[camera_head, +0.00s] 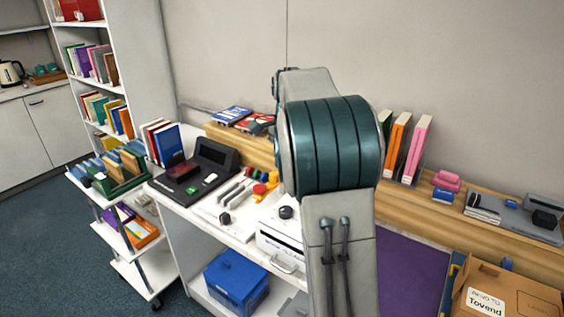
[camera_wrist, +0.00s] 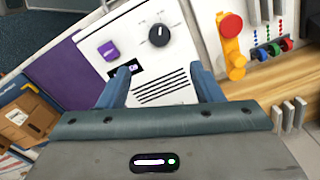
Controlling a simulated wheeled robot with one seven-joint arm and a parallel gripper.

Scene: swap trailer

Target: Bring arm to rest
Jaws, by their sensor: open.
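My arm rises in the middle of the head view, with a large teal joint and a grey link in front of the desk; it hides part of the desk behind it. My gripper (camera_wrist: 162,80) shows in the wrist view with its two blue fingers apart and nothing between them. Beyond the fingers is a white device (camera_wrist: 175,50) with a black dial (camera_wrist: 159,35), a purple button (camera_wrist: 108,50) and dark vent slots. The same white device (camera_head: 278,240) shows partly behind my arm in the head view. I cannot tell the exact gap between fingertips and device.
A black desk device (camera_head: 205,165) and upright books stand left on the desk. A trolley (camera_head: 135,270) with books is further left. A cardboard box (camera_head: 500,295) is at lower right. A wooden ledge (camera_head: 450,215) runs along the wall. Carpet (camera_head: 50,250) is clear at left.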

